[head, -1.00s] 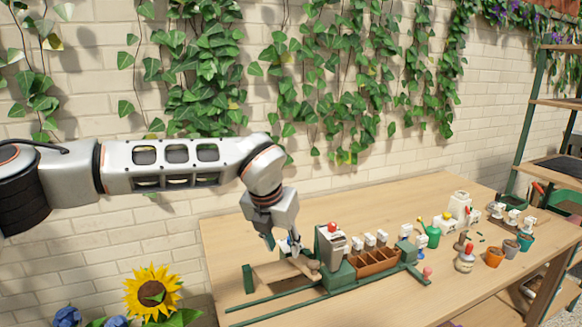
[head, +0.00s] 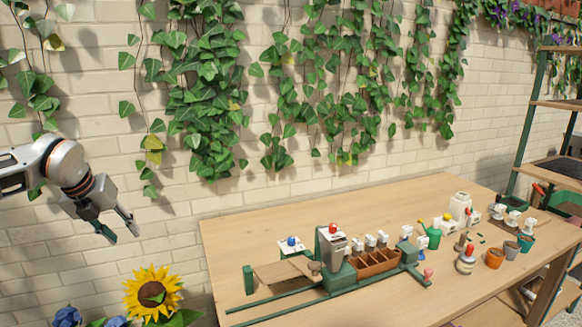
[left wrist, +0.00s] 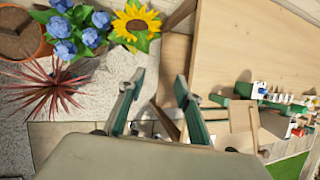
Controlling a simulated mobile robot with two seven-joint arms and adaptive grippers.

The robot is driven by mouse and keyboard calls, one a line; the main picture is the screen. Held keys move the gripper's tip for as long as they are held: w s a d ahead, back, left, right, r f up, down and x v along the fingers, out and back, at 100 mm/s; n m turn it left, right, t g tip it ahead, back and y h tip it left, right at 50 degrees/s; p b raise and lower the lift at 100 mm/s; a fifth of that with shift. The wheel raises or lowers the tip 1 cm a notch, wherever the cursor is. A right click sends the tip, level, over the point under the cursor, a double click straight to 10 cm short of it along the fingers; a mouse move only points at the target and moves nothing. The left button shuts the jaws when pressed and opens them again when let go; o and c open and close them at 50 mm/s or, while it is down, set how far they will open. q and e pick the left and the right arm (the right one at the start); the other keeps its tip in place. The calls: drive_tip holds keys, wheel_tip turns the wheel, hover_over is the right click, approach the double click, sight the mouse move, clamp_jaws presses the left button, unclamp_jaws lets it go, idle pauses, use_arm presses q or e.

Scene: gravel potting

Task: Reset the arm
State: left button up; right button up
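My left arm comes in at the left edge of the head view. Its gripper (head: 118,228) hangs in the air left of the table, above and left of the sunflower. The left gripper's two fingers are spread apart with nothing between them; they also show in the left wrist view (left wrist: 158,105). My right gripper is in neither view.
A wooden table (head: 230,240) carries a green-railed rig (head: 335,270) with a brown divided box (head: 376,263). Pots, a green watering can (head: 433,236) and small white items stand at its right. A sunflower (head: 152,293) and blue flowers (left wrist: 64,48) stand beside the table.

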use_arm(q)
drive_tip(key=s+d+f+n+h, duration=0.1)
drive_tip(key=s+d+f+h, duration=0.3)
drive_tip(key=d+f, duration=0.3)
drive_tip(key=s+d+f+n+h, duration=0.1)
drive_tip(key=s+d+f+h, duration=0.35)
drive_tip(key=d, duration=0.45)
drive_tip(key=s+d+f+h, duration=0.3)
drive_tip(key=d+f, duration=0.3)
drive_tip(key=d, duration=0.3)
drive_tip(key=s+a+f+n+t+y, duration=0.4)
drive_tip(key=s+a+f+n+y, duration=0.6)
drive_tip(key=s+a+f+n, duration=1)
drive_tip(key=s+d+f+n, duration=0.1)
drive_tip(key=d+n, duration=0.2)
drive_tip(key=d, duration=0.6)
drive_tip(key=s+d+f+n+t, duration=0.1)
drive_tip(key=d+n, duration=0.1)
drive_tip(key=d, duration=0.7)
drive_tip(key=shift+s+n+t, duration=0.3)
drive_tip(key=shift+s+n, duration=0.05)
drive_tip(key=shift+n, duration=0.05)
